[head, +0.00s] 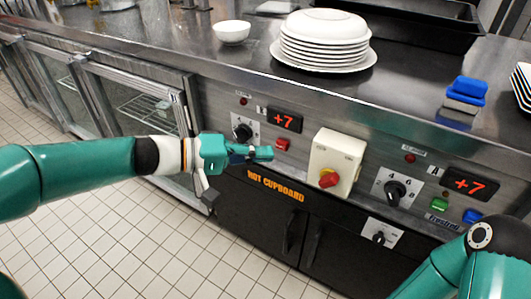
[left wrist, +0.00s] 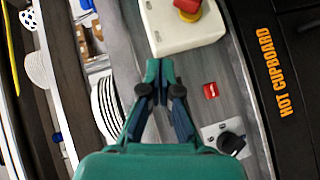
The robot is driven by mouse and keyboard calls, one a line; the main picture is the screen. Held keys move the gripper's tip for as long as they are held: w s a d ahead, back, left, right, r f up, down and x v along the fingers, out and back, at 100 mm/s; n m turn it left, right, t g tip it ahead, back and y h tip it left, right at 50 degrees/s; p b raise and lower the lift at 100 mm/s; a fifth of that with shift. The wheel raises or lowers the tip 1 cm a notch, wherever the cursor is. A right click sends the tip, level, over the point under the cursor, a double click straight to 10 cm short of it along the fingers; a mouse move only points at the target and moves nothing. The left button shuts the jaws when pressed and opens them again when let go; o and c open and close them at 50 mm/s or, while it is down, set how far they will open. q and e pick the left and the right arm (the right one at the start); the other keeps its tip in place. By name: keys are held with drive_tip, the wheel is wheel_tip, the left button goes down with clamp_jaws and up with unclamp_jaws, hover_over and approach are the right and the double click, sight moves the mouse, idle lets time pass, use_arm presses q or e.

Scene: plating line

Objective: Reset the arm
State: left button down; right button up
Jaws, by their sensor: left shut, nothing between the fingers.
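My left gripper (head: 262,153) is in front of the control panel in the head view, just below the red rocker switch (head: 282,144) and right of a black knob (head: 242,132). In the left wrist view the fingers of the left gripper (left wrist: 160,68) are shut with nothing between them. Their tips appear near the lower edge of the white box (left wrist: 165,38) with a red knob; I cannot tell whether they touch. The red switch (left wrist: 210,90) shows clear of the fingers. My right arm shows at the lower right of the head view, its gripper out of sight.
A plate stack (head: 322,45) and a white bowl (head: 232,32) stand on the steel counter (head: 190,50). Blue sponges (head: 465,92) lie near its front edge. Black trays (head: 425,22) are at the back. Glass-door cabinets are at left; the tiled floor is clear.

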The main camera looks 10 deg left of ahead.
use_arm(q)
drive_tip(key=s+a+f+n+g+y, duration=0.1)
drive_tip(key=s+a+f+g+y, duration=0.15)
drive_tip(key=f, duration=1.15)
drive_tip(key=s+a+f+n+g+y, duration=0.15)
drive_tip(key=s+f+y, duration=0.25)
drive_tip(key=f, duration=0.9)
drive_tip(key=s+f+m+g+y, duration=0.2)
drive_tip(key=s+f+m+y, duration=0.15)
drive_tip(key=s+f, duration=1.3)
wheel_tip(320, 180, up, 26)
drive_tip(key=w+p, duration=0.1)
drive_tip(key=p, duration=2.6)
drive_tip(key=shift+w+a+r+n, duration=0.2)
drive_tip(key=shift+w+a+n, duration=0.1)
drive_tip(key=shift+a+n, duration=0.1)
